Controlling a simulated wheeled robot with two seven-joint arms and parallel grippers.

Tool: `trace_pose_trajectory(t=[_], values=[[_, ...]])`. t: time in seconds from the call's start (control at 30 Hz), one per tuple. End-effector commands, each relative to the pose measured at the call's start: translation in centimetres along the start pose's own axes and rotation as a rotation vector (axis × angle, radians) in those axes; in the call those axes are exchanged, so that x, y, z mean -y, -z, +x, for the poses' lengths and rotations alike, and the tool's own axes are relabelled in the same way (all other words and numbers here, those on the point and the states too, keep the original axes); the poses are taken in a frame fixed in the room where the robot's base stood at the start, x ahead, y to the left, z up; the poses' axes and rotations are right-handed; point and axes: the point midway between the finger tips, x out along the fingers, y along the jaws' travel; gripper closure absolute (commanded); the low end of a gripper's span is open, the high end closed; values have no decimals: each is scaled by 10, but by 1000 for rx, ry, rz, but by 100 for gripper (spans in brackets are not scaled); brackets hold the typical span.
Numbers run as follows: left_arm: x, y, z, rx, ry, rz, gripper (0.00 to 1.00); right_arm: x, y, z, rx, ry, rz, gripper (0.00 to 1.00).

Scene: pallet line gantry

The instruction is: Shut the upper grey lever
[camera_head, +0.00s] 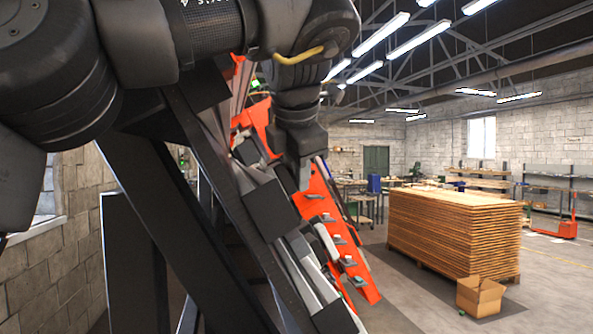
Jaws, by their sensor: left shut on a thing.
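My left gripper (303,172) hangs down from my left arm, which fills the upper left. It is in front of the tilted machine with orange-red panels (320,205). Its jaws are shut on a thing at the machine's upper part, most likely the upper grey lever. The jaws and the arm hide most of that spot, so the lever's angle cannot be told. A pale grey part (325,240) and several small grey clamps (348,262) show lower on the machine. My right gripper is not in view.
Dark slanted beams (185,220) of the frame cross the left and centre, close to my arm. A large stack of boards (450,235) and an open cardboard box (480,297) stand on the right. The floor at far right is mostly clear.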

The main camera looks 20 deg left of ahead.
Motion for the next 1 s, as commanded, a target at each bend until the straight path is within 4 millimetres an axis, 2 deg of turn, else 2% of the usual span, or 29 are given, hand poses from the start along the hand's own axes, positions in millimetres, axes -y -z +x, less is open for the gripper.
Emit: trace_pose_trajectory(t=[0.67, 0.7, 0.83, 1.0], values=[[-3, -1, -3, 5, 58, 11, 96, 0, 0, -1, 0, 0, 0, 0], [-3, -1, -3, 5, 58, 11, 68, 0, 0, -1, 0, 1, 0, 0], [-2, 0, -2, 3, 60, 11, 51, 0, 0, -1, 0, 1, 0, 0], [-1, 0, -1, 2, 61, 12, 51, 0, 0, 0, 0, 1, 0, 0]])
